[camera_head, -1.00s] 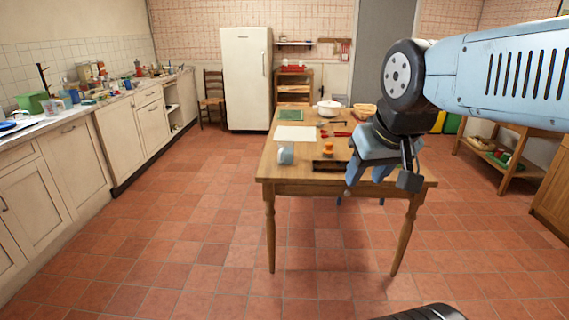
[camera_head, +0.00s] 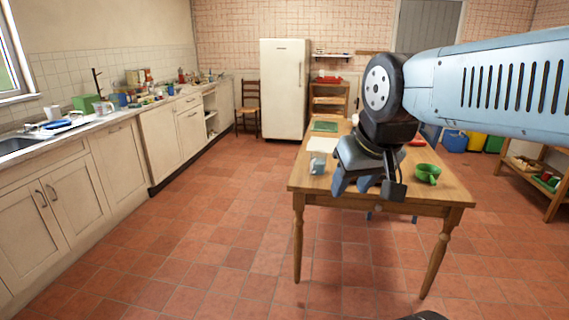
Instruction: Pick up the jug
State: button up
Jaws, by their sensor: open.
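A clear jug-like vessel (camera_head: 103,108) stands on the left counter, between the sink and a green box. It is small in view, and I cannot tell for sure that it is the jug. My gripper (camera_head: 354,183) is open and empty, fingers pointing down, in front of the wooden table in the picture. It is far from the counter and hides part of the tabletop. A green cup-like vessel (camera_head: 427,173) sits on the table, right of my gripper. A small pale blue item (camera_head: 318,163) lies on the table, left of my gripper.
The wooden table (camera_head: 325,186) stands at centre right. The left counter (camera_head: 75,127) carries a sink (camera_head: 17,145), a green box (camera_head: 87,103) and much clutter. A fridge (camera_head: 284,88) and a chair (camera_head: 248,107) are at the back. The tiled floor between counter and table is clear.

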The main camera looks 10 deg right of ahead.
aim_at(318, 158)
jog(key=u, duration=0.35)
jog(key=i, duration=1.8)
jog(key=z, duration=0.55)
jog(key=k, duration=0.85)
jog(key=z, duration=0.15)
jog(key=i, duration=0.85)
jog(key=u, duration=0.05)
